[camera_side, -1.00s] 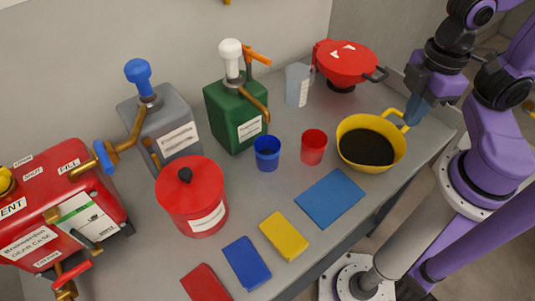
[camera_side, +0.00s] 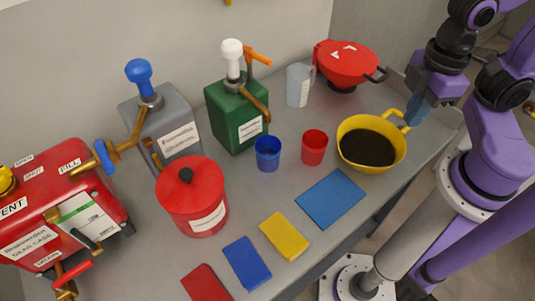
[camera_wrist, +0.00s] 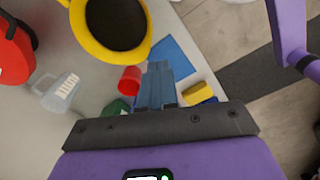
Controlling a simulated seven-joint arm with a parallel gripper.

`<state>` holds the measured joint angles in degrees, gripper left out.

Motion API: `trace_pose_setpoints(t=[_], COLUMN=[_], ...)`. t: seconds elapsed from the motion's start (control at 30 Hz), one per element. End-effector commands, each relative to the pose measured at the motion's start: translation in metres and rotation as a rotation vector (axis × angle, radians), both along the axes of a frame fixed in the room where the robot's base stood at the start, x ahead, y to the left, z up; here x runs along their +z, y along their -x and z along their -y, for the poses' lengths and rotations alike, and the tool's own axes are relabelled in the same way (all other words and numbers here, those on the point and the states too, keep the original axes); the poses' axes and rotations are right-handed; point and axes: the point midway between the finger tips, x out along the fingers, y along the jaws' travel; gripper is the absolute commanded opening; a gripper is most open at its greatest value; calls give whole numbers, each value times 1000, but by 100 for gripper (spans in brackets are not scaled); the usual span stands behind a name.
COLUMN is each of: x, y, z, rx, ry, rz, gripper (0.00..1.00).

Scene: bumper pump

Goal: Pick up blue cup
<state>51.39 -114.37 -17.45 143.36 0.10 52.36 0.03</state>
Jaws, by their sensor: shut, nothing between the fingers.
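The blue cup (camera_side: 267,153) stands upright on the grey table, in front of the green pump can and left of the red cup (camera_side: 313,147). I cannot make it out in the wrist view. My gripper (camera_side: 418,105) is at the table's right end, beside the yellow pan's handle and well to the right of the blue cup. Its bluish fingers (camera_wrist: 157,84) are together and empty in the wrist view, with the red cup (camera_wrist: 130,79) just left of them in the picture.
A yellow pan (camera_side: 344,150) with dark contents lies between my gripper and the cups. A red lidded pot (camera_side: 190,200), a green pump can (camera_side: 233,122), a grey pump can (camera_side: 175,128) and a clear jug (camera_side: 298,85) stand around.

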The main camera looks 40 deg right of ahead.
Motion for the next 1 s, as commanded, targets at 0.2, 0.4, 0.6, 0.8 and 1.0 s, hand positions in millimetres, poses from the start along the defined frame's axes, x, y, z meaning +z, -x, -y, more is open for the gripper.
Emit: trace_pose_setpoints(t=[0.2, 0.4, 0.6, 0.8, 1.0], x=[0, 0, 0, 0, -2], y=[0, 0, 0, 0, -2], z=[0, 0, 0, 0, -2], rx=[0, 0, 0, 0, 20], ry=[0, 0, 0, 0, 22], rz=[0, 0, 0, 0, 1], gripper=[0, 16, 81, 95, 95])
